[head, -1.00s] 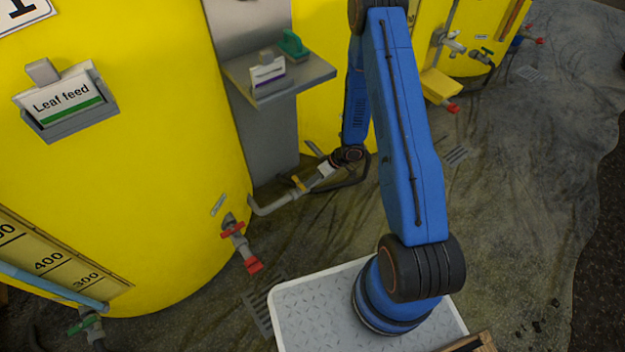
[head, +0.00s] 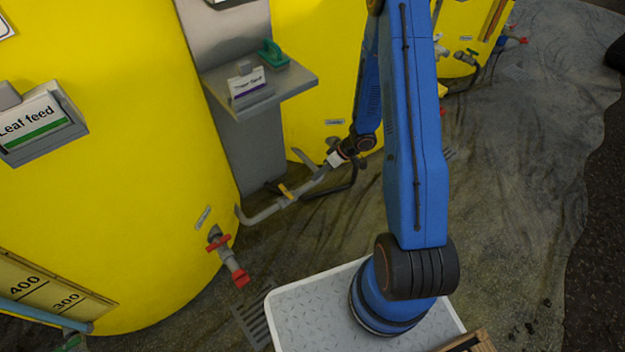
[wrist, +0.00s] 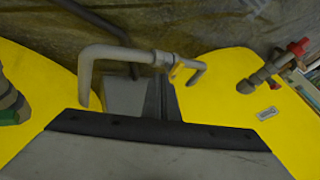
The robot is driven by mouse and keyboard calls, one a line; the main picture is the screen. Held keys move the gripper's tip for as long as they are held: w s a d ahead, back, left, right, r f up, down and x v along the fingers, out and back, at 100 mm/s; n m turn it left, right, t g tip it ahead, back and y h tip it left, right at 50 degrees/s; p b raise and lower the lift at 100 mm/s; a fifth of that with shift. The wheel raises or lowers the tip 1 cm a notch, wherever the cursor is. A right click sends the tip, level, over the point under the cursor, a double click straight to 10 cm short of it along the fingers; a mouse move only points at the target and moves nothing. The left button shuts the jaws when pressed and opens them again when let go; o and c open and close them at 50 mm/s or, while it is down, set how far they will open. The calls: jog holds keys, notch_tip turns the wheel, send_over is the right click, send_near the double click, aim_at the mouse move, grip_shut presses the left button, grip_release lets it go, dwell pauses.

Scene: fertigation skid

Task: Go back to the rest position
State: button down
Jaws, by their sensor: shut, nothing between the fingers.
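My gripper (head: 334,160) is small in the head view, at the low end of my blue arm, beside the grey pipe with the yellow handle (head: 286,190). Its fingers are hard to make out and partly merge with the pipework behind. I see nothing held in it. I cannot tell from the head view how far it is from the pipe. In the wrist view the fingers do not show; that view holds the pipe's yellow handle (wrist: 178,72) with a grey surface with a dark edge below it. My arm is folded, its elbow at the top of the head view.
A grey shelf (head: 300,78) carries a labelled box (head: 247,88) and a green object (head: 272,53). A yellow tank (head: 130,150) with a red-handled valve (head: 220,240) stands at left. Bare floor (head: 510,200) is open at right.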

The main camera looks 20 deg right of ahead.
jog(key=shift+s+d+r, duration=0.1)
jog(key=shift+d+r, duration=0.25)
jog(key=shift+r, duration=0.1)
jog(key=w+d+r+m+t+h, duration=0.1)
jog(key=w+d+r+t+h, duration=0.25)
jog(key=r, duration=0.85)
jog(key=w+d+r+m+t+h, duration=0.1)
jog(key=w+d+r+h, duration=0.4)
jog(key=r, duration=0.6)
jog(key=s+d+r+m, duration=0.1)
jog(key=s+d+r, duration=0.1)
jog(key=s+r, duration=0.5)
jog(key=s+r+m+h, duration=0.2)
jog(key=s+r, duration=0.3)
jog(key=r, duration=0.5)
jog(key=s+a+r+y, duration=0.1)
jog(key=s+a+r, duration=0.1)
jog(key=s, duration=0.6)
jog(key=s+a+r+m+g+y, duration=0.1)
jog(key=s+a+r, duration=0.2)
jog(key=s, duration=0.6)
jog(key=s+a+r+y, duration=0.1)
jog(key=s+a+r, duration=0.2)
jog(key=s+a, duration=0.2)
jog(key=s, duration=0.3)
jog(key=shift+s, duration=0.35)
